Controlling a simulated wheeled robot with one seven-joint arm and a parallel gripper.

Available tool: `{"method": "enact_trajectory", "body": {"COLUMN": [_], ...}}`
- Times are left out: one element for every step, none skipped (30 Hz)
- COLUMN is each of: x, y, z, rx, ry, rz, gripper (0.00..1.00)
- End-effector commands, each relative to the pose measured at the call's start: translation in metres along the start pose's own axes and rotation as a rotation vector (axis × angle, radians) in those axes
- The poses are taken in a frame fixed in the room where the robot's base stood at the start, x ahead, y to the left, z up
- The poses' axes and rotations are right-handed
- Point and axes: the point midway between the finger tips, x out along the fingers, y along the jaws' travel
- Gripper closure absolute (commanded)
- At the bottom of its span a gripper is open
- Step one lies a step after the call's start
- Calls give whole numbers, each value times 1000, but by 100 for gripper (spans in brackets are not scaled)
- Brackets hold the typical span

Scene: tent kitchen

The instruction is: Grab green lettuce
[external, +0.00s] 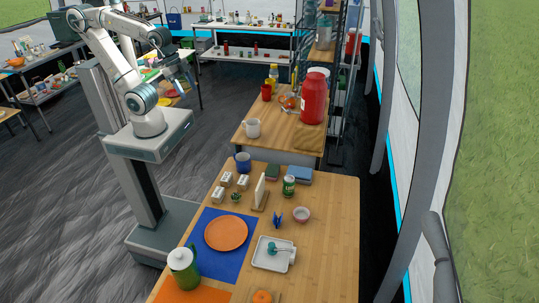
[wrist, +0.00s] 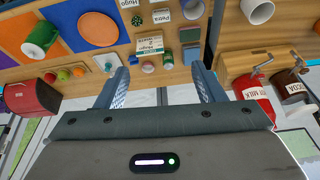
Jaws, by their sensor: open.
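I cannot make out a green lettuce for certain in either view. A small green leafy thing (external: 236,197) sits among white cards on the near wooden table in the external view; it is too small to tell what it is. My gripper (external: 187,78) is raised at the upper left in the external view, well away from that table. In the wrist view my gripper (wrist: 162,88) shows two blue fingers spread wide, with nothing held between them.
The near table (external: 335,225) holds an orange plate (external: 226,233), a green pitcher (external: 184,267), a white tray (external: 262,262) and a green can (external: 289,185). A farther table holds a large red container (external: 313,97) and a white mug (external: 253,128). Grey floor (external: 75,200) is open at left.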

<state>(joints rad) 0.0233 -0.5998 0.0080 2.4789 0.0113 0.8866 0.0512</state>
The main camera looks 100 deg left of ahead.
Motion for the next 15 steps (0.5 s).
{"method": "enact_trajectory", "body": {"x": [15, 19, 25, 30, 35, 42, 48, 54, 64, 71, 79, 92, 102, 114, 131], "y": [2, 2, 3, 4, 5, 6, 7, 8, 10, 12, 13, 16, 18, 21, 25], "z": [0, -1, -3, -5, -6, -8, -9, -11, -13, -15, -17, -20, -21, -24, -27], "rx": [30, 48, 72, 91, 111, 139, 161, 184, 218, 245, 276, 320, 355, 394, 452], "ry": [-7, -9, -13, -15, -19, -23, -27, -30, -35, -39, -43, -49, -55, -61, -69], "rz": [2, 3, 4, 4, 5, 7, 8, 8, 10, 11, 12, 13, 16, 17, 20], "gripper": [38, 38, 38, 38, 38, 38, 38, 38, 38, 38, 38, 38, 38, 38, 38]}}
